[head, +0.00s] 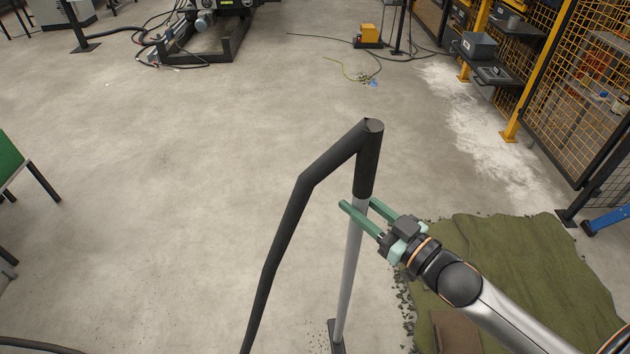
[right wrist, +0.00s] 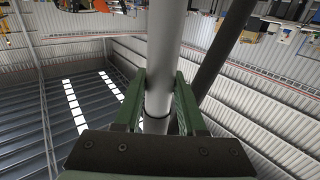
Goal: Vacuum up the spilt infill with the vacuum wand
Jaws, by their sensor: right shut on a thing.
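The vacuum wand (head: 349,265) stands nearly upright in the head view, a grey tube with a black top grip and a dark floor nozzle (head: 336,337) at its foot. A black hose bends down to the left from its top. My right gripper (head: 357,212), with green fingers, is shut on the tube just below the black grip. In the right wrist view the tube (right wrist: 164,50) runs between both fingers (right wrist: 158,100). Dark infill crumbs (head: 405,300) lie along the left edge of the green turf. My left gripper is not in view.
The green turf (head: 520,260) lies rumpled at the right, partly behind my right arm. A yellow mesh fence and shelves (head: 490,72) stand at the far right. A green-topped table (head: 10,160) is at the left edge. The concrete floor in the middle is clear.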

